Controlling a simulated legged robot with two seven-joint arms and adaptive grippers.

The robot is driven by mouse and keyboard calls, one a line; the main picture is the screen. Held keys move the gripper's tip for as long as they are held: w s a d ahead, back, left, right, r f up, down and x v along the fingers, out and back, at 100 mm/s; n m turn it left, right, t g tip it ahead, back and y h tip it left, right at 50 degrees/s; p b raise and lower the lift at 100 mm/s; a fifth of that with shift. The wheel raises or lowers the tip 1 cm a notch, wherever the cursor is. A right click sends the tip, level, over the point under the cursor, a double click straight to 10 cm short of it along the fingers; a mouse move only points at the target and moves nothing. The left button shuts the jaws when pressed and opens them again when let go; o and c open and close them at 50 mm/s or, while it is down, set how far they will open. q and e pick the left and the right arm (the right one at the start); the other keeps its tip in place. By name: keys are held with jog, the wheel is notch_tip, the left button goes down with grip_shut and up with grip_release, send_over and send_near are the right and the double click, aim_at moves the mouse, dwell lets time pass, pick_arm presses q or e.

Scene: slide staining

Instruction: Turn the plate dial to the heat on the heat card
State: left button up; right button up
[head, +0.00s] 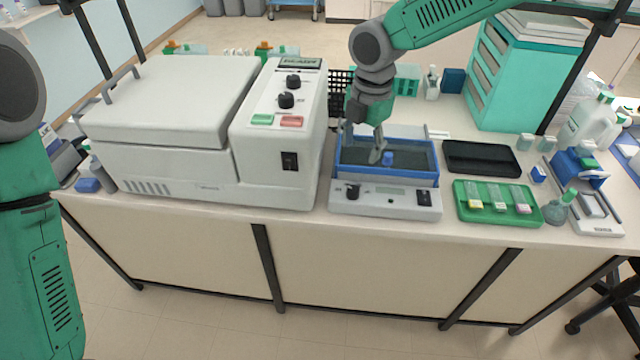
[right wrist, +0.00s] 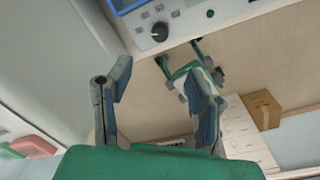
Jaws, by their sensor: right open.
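The plate is a low grey unit with a blue-rimmed tray (head: 431,178) on top, standing on the bench right of the large white machine. Its dial (head: 352,192) is a black knob at the left of the front panel; it also shows in the right wrist view (right wrist: 160,31). Its setting is too small to read. My right gripper (head: 374,150) is over the left part of the plate, behind the dial and apart from it. In the right wrist view its fingers (right wrist: 160,88) are spread and empty. I cannot pick out the heat card. My left gripper is out of view.
The white machine (head: 170,100) with its own knobs stands close on the left. A black tray (head: 480,158) and a green tray (head: 497,215) with several slides are on the right. A small flask (head: 558,209) stands near the front edge. A teal drawer cabinet (head: 520,80) is behind.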

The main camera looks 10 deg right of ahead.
send_over(354, 189)
jog(key=f, duration=0.2)
jog(key=a+f, duration=0.1)
jog(key=f, duration=0.1)
jog(key=shift+s+p, duration=0.25)
jog(key=shift+p, duration=0.15)
jog(key=f, duration=0.2)
jog(key=d+f+p, duration=0.1)
jog(key=f, duration=0.5)
jog(key=shift+w+d, duration=0.2)
jog(key=shift+a+f, duration=0.35)
jog(key=shift+f, duration=0.25)
jog(key=shift+a, duration=0.35)
jog(key=shift+d, duration=0.2)
jog(key=c, duration=0.9)
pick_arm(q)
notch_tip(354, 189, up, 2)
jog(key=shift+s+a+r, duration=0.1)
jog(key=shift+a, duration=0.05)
pick_arm(e)
jog(key=shift+d, duration=0.3)
grip_shut()
